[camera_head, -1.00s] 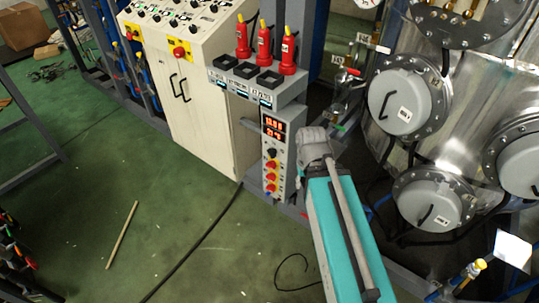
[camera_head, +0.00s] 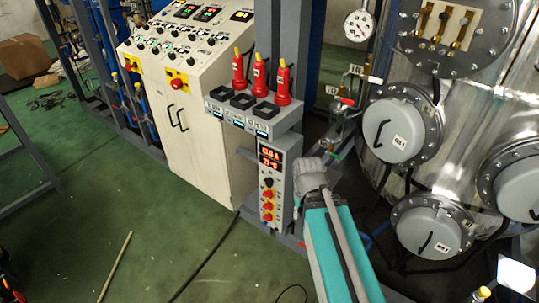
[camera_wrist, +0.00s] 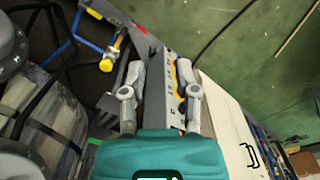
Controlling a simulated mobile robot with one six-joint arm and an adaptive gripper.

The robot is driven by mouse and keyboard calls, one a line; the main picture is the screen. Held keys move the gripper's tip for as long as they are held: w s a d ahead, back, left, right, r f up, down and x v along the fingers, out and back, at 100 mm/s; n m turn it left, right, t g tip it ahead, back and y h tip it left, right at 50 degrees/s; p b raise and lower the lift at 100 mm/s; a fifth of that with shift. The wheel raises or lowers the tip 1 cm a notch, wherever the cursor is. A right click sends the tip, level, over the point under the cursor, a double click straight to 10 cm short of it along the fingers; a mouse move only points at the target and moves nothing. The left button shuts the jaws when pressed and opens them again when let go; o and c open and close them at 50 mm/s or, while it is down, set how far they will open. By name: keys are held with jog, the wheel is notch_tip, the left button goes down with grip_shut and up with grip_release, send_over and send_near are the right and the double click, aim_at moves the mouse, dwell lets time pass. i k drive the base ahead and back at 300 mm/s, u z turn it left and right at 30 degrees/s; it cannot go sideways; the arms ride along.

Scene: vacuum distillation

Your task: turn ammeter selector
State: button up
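The ammeter unit (camera_head: 283,185) is a narrow grey box with a lit red two-line display (camera_head: 270,158). Below the display is a black selector knob (camera_head: 268,182), with several red knobs (camera_head: 267,207) beneath it. My gripper (camera_head: 312,172) is just right of the box in the head view, seen from behind, its fingertips hidden there. In the wrist view my gripper (camera_wrist: 161,72) has its two grey fingers apart, with part of a grey panel (camera_wrist: 172,105) showing between them. I cannot tell from this view whether the fingers touch the knob.
A metal vessel with round flanged covers (camera_head: 403,130) is close on the right.

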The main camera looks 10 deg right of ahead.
aim_at(268, 182)
jog(key=u, duration=0.4)
jog(key=k, duration=0.85)
jog(key=z, duration=0.65)
jog(key=i, duration=1)
jog(key=u, duration=0.05)
